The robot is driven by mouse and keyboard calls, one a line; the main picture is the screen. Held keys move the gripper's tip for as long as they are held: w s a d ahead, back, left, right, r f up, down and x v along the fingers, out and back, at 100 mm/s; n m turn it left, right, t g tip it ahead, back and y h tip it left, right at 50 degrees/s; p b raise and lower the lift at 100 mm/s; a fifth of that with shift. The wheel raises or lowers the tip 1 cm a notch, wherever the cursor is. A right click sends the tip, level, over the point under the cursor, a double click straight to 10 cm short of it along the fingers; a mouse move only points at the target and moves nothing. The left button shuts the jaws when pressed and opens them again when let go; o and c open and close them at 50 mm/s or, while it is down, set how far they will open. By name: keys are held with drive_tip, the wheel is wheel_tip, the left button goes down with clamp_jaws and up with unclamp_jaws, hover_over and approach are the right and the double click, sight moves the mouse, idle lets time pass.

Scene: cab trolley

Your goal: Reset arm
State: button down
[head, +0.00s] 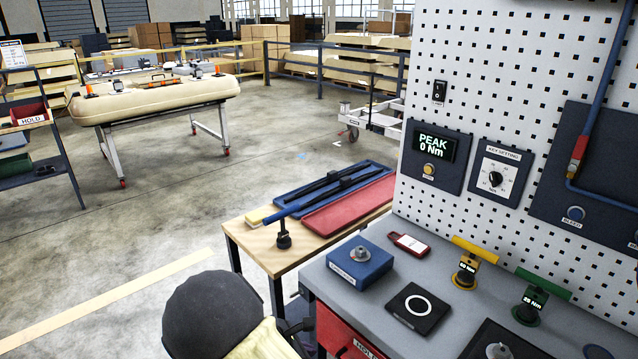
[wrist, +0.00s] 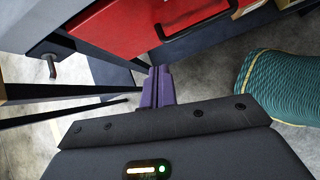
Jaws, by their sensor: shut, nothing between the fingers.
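My gripper (wrist: 158,85) shows in the wrist view as two purple fingers pressed together, with nothing between them. It points past the front of a red drawer (wrist: 170,22) with a dark handle, and grey floor shows beyond the fingertips. The fingers appear apart from the drawer. In the head view the red drawer (head: 342,335) is under the grey bench at the bottom. I cannot make out my fingers clearly in the head view.
The grey bench (head: 465,295) holds a blue block, a black pad and yellow and green tools. A wooden table (head: 262,245) with blue and red trays stands beside it. A teal textured object (wrist: 278,85) is right of my fingers. Open floor (head: 120,235) lies left.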

drive_tip(key=s+d+r+m+y+p, duration=0.2)
drive_tip(key=s+d+r+m, duration=0.2)
drive_tip(key=d+r+m, duration=0.2)
drive_tip(key=s+d+r+m+g+y+p, duration=0.1)
drive_tip(key=s+d+r+m+y+p, duration=0.1)
drive_tip(key=d+r+m, duration=0.4)
drive_tip(key=s+d+r+m+g+y+p, duration=0.1)
drive_tip(key=s+d+r+m+y+p, duration=0.1)
drive_tip(key=s+d+r+m+p, duration=0.2)
drive_tip(key=s+d+r+m, duration=0.3)
drive_tip(key=r+m, duration=0.4)
drive_tip(key=m, duration=0.1)
drive_tip(key=c, duration=2.1)
unclamp_jaws()
